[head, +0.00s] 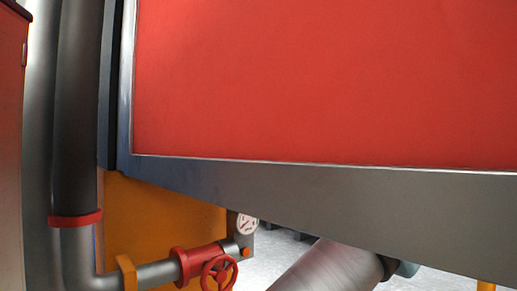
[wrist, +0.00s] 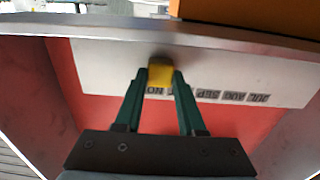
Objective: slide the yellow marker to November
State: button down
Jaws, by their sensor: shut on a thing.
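In the wrist view, the yellow marker (wrist: 161,71) sits on a pale metal strip (wrist: 110,58) fixed to a red panel (wrist: 63,75). My gripper (wrist: 160,76) has two dark green fingers shut on the marker, one on each side. A row of upside-down month labels runs along the strip: JUL, AUG and SEP (wrist: 208,93) read to the right of the fingers. Part of the November label (wrist: 155,89) shows between the fingers, beside the marker. The fingers hide the labels on both sides of it. The head view shows neither marker nor gripper.
A metal rim (wrist: 220,35) runs along the strip's far edge, with an orange surface (wrist: 250,12) beyond. In the head view, a large red panel (head: 320,80) in a metal frame fills the top. Pipes (head: 78,120) and a red valve wheel (head: 219,273) stand at lower left.

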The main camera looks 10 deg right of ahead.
jog(key=shift+w+d+r, duration=0.1)
jog(key=shift+w+d, duration=0.2)
jog(key=shift+d, duration=0.4)
jog(key=shift+c, duration=2.4)
grip_release()
jog(key=b+v, duration=0.3)
jog(key=v, duration=0.7)
jog(key=shift+s+d, duration=0.2)
jog(key=shift+s, duration=0.05)
